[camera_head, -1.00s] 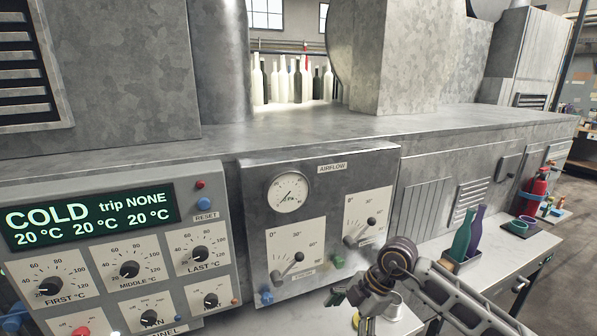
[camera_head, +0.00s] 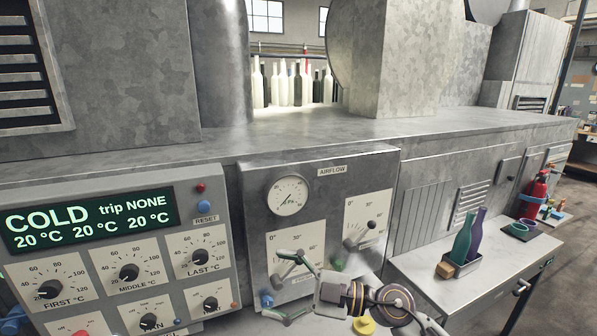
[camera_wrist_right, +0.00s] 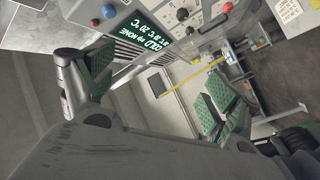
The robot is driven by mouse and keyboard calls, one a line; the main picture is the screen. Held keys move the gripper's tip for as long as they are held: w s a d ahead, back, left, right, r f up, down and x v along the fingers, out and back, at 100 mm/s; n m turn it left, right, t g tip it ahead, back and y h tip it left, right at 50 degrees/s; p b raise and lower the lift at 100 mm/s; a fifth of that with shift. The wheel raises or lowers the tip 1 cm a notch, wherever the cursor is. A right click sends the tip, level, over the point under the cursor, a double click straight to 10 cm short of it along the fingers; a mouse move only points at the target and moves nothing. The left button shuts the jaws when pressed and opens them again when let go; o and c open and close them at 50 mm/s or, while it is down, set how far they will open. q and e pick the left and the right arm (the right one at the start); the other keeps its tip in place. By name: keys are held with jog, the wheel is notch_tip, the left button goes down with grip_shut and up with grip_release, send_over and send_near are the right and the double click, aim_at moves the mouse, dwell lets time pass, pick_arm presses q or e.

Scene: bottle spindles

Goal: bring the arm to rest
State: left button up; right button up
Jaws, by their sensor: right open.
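My right gripper (camera_head: 284,287) is in front of the lower part of the airflow panel (camera_head: 330,190) in the head view. Its two fingers are spread apart with nothing between them, pointing left. I cannot tell from this view how far the fingers are from the panel. In the right wrist view the open gripper (camera_wrist_right: 152,90) shows its two green-padded fingers wide apart, and the control panel lies beyond them. My left gripper is not in view.
The temperature panel (camera_head: 120,255) with knobs stands at the left. Several bottles (camera_head: 292,85) show in the machine's opening.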

jog(key=w+d+r+m+t+h, duration=0.3)
jog(key=w+d+r+m+t, duration=0.25)
jog(key=d+m+t, duration=0.65)
jog(key=w+d+f+m+t+h, duration=0.35)
jog(key=m+t+h, duration=0.2)
jog(key=h, duration=0.35)
jog(key=s+d+f+m+g+h, duration=0.25)
jog(key=d+f+h, duration=0.2)
jog(key=f, duration=0.35)
jog(key=s+d+f+m+g+h, duration=0.1)
jog(key=d+f+m+g+h, duration=0.3)
jog(key=f, duration=0.4)
jog(key=s+d+f+n+g+y, duration=0.2)
jog(key=s+f+g, duration=0.9)
jog(key=s+f, duration=0.7)
jog(key=s+f+g+p, duration=0.1)
jog(key=s+f, duration=0.1)
jog(key=f, duration=1.2)
jog(key=s+f+p, duration=0.2)
jog(key=s+f, duration=0.1)
jog(key=f, duration=1.2)
jog(key=s+d+f+p, duration=0.1)
jog(key=s+d+f, duration=0.1)
jog(key=s+f, duration=0.6)
jog(key=s+d+f+g+p, duration=0.1)
jog(key=s+d+f, duration=0.1)
jog(key=s+f, duration=0.7)
jog(key=s, duration=0.5)
jog(key=shift+d+n+g, duration=0.25)
jog(key=shift+n+g, duration=0.05)
